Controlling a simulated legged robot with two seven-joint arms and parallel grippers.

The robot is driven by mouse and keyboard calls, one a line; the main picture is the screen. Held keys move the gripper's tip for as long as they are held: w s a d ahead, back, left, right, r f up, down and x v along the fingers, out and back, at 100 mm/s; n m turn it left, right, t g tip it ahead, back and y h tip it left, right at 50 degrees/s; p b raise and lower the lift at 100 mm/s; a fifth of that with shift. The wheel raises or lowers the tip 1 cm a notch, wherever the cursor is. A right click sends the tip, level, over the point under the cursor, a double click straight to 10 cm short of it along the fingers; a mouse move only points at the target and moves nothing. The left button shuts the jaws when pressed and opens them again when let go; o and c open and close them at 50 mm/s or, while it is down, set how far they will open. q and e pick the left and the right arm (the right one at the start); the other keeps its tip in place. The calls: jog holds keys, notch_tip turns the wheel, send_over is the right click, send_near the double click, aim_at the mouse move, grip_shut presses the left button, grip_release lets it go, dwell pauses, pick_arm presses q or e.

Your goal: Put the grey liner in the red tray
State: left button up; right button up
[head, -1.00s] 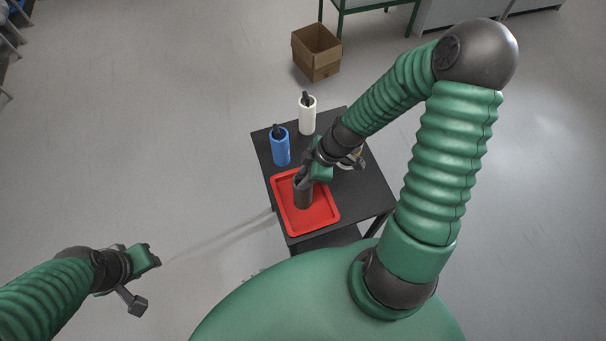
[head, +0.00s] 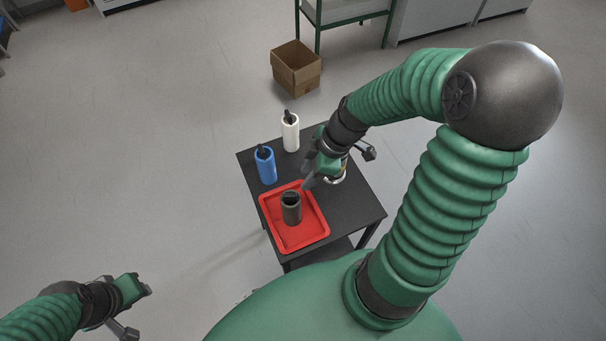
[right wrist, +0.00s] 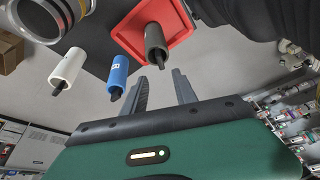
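The grey liner (head: 291,211) is a dark, open-topped cylinder standing upright in the red tray (head: 311,238) on the black table. It also shows in the right wrist view (right wrist: 155,46), against the red tray (right wrist: 178,29). My right gripper (head: 306,184) is just behind and above the liner, apart from it. In the right wrist view its two fingers (right wrist: 162,84) are spread with nothing between them. My left gripper (head: 148,290) is far to the left, away from the table, and its finger gap is not clear.
A blue cylinder (head: 266,168) and a white cylinder (head: 290,135) stand on the black table (head: 360,208) behind the tray. A metallic ring-shaped part (right wrist: 55,18) is beside my right gripper. A cardboard box (head: 297,72) sits on the floor beyond.

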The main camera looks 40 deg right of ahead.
jog(key=a+m+h, duration=0.3)
jog(key=a+m, duration=0.4)
jog(key=m, duration=0.3)
jog(key=shift+s+a, duration=0.35)
jog(key=shift+s, duration=0.05)
